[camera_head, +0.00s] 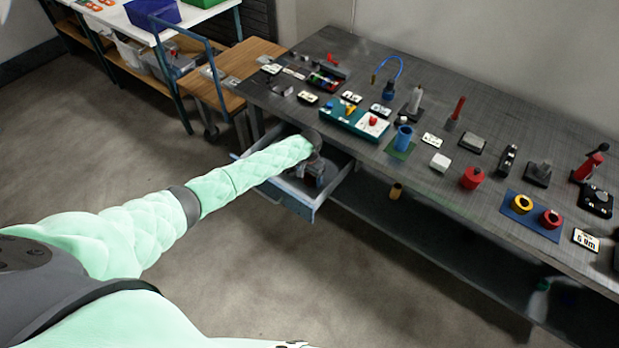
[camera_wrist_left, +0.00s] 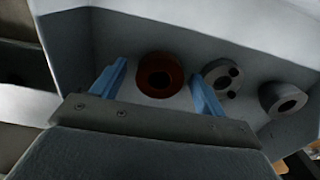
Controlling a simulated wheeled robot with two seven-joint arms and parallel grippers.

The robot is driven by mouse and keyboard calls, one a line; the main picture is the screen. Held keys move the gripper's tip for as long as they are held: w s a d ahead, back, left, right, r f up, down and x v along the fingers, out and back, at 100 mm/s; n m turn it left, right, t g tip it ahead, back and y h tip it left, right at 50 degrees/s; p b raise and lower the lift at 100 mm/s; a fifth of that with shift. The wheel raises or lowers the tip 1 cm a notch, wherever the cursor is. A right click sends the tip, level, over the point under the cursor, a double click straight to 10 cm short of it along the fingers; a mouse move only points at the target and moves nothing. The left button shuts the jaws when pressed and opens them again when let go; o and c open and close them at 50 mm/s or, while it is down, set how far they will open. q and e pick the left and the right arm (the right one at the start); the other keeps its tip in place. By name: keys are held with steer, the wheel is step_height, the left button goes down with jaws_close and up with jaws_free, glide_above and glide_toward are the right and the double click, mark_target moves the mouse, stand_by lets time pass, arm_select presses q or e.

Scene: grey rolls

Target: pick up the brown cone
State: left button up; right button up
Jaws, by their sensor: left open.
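The brown cone (camera_wrist_left: 160,75) shows in the left wrist view as a reddish-brown round thing with a dark hole, seen from above inside the drawer. My left gripper (camera_wrist_left: 158,82) is open, its two blue fingers on either side of the cone in the picture. I cannot tell whether they touch it or how high they are above it. In the head view my left gripper (camera_head: 312,170) reaches into the open drawer (camera_head: 295,205) and hides the cone. My right gripper is not in view.
Two grey rolls, one (camera_wrist_left: 222,78) close to the cone and another (camera_wrist_left: 284,100) farther right, lie in the drawer. The drawer walls surround the gripper, under a dark workbench (camera_head: 345,65) crowded with small items. A small tan thing (camera_head: 396,191) stands on the lower shelf.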

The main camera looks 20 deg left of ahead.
arm_select(q)
steer(key=shift+f, duration=0.35)
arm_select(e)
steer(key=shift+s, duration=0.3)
arm_select(q)
steer(key=c, duration=1.2)
steer(key=shift+r, duration=0.1)
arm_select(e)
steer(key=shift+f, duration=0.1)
